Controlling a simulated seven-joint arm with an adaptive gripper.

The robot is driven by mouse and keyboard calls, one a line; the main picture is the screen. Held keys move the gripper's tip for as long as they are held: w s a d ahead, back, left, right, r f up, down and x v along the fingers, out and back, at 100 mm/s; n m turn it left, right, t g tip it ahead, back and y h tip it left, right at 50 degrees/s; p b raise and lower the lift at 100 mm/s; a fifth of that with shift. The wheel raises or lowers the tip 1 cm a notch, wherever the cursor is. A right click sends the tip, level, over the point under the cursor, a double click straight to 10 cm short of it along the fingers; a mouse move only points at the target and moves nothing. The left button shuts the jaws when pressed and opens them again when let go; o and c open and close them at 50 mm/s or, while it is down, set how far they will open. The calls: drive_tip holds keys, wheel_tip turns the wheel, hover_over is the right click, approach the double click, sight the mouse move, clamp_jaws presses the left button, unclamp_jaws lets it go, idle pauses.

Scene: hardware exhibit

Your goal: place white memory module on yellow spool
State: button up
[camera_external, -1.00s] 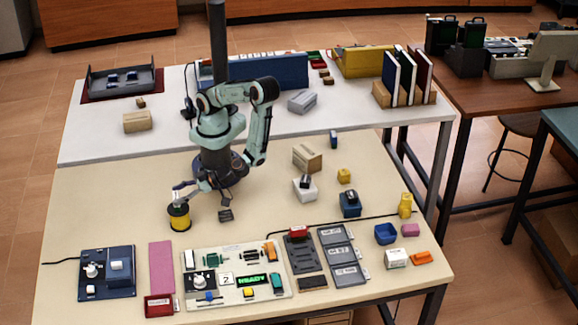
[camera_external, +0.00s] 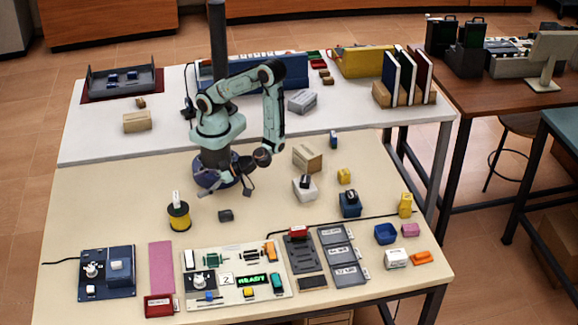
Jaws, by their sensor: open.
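The yellow spool (camera_external: 179,221), with dark ends, stands upright on the left part of the cream table. A small white piece, apparently the white memory module (camera_external: 176,199), stands upright on top of the spool. My gripper (camera_external: 226,193) is open and empty, up and to the right of the spool, apart from both. Its fingers are spread in front of my base.
A small dark block (camera_external: 226,215) lies right of the spool. In front are a blue panel (camera_external: 107,286), a pink strip (camera_external: 161,268) and a cream board (camera_external: 220,301) with small parts. A white block (camera_external: 305,192) stands to the right.

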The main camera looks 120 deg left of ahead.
drive_tip(key=w+a+r+n+t+y, duration=0.2)
drive_tip(key=a+r+n+t+y, duration=0.1)
drive_tip(key=a+n, duration=0.35)
drive_tip(key=w+a+r+n+t+y, duration=0.2)
drive_tip(key=w+a+r+n+y, duration=0.15)
drive_tip(key=a+n, duration=0.3)
drive_tip(key=s+a+r+n+t+y, duration=0.2)
drive_tip(key=a+r+n, duration=0.1)
drive_tip(key=n, duration=0.4)
drive_tip(key=s+a+r+n+t+y, duration=0.2)
drive_tip(key=a+n, duration=0.4)
drive_tip(key=n, duration=0.2)
drive_tip(key=shift+r+t, duration=0.3)
drive_tip(key=shift+r, duration=0.1)
